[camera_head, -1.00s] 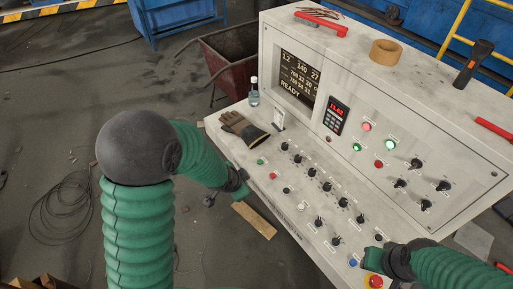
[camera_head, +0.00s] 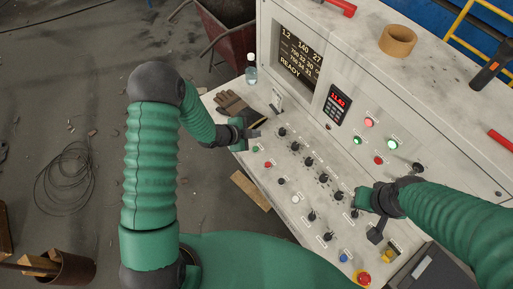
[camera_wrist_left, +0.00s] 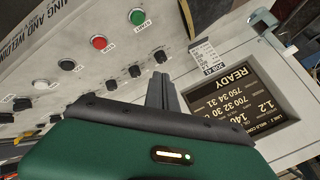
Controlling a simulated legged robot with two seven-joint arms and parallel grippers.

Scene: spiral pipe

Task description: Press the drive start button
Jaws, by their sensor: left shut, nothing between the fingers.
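My left gripper (camera_head: 254,133) is shut and empty over the far left end of the sloped panel, by the glove. Its closed fingers (camera_wrist_left: 162,92) show in the left wrist view, apart from the green button in the picture.
The grey console (camera_head: 317,180) carries several black knobs and a red emergency knob (camera_head: 363,279). Its screen (camera_head: 297,54) reads READY. A tape roll (camera_head: 398,40) stands on top.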

